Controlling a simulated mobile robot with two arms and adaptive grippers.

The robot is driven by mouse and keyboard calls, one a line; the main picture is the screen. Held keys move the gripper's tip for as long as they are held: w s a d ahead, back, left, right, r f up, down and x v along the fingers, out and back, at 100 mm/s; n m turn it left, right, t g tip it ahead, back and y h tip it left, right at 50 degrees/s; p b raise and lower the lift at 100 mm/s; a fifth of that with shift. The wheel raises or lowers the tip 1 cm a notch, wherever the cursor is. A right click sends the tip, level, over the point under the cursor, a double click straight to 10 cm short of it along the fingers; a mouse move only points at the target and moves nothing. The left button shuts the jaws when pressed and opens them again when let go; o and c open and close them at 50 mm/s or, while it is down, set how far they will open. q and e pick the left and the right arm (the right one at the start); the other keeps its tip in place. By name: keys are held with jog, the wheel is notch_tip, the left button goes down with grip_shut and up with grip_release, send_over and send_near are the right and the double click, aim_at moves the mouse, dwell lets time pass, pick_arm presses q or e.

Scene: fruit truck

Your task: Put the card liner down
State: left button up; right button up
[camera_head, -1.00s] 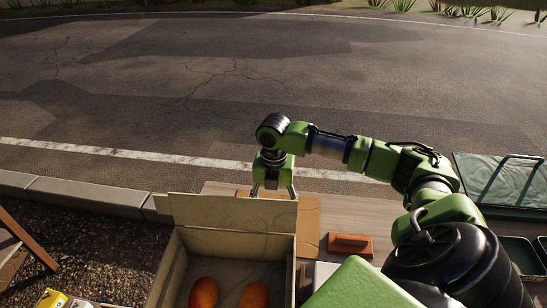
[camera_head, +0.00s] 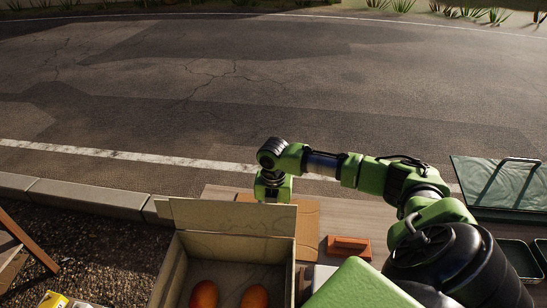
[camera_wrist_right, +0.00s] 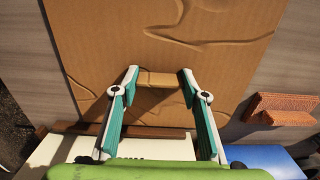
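The brown card liner (camera_head: 308,222) lies flat on the table behind the open box, partly hidden by the box's raised flap. In the right wrist view the liner (camera_wrist_right: 215,45) fills the upper middle, with curved ridges on its face. My right gripper (camera_wrist_right: 159,76) is low at the liner, its two fingers on either side of a narrow raised tab (camera_wrist_right: 158,79). The fingertips appear to touch both ends of the tab. In the head view the flap hides these fingertips. My left gripper is out of view.
The open box (camera_head: 168,272) holds two orange-red fruits (camera_head: 204,295). A reddish-brown block (camera_head: 349,247) lies right of the liner. Table space behind the block looks clear.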

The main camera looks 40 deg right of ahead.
jog(key=shift+c, duration=0.3)
jog(key=shift+w+d+r+b, duration=0.2)
jog(key=shift+r+b, duration=0.25)
notch_tip(320, 180, up, 6)
jog(key=shift+r+b, duration=0.1)
jog(key=shift+b, duration=0.45)
jog(key=w+d+b, duration=0.6)
jog(key=w+d, duration=0.6)
jog(key=d, duration=0.3)
jog(key=shift+w+d, duration=0.1)
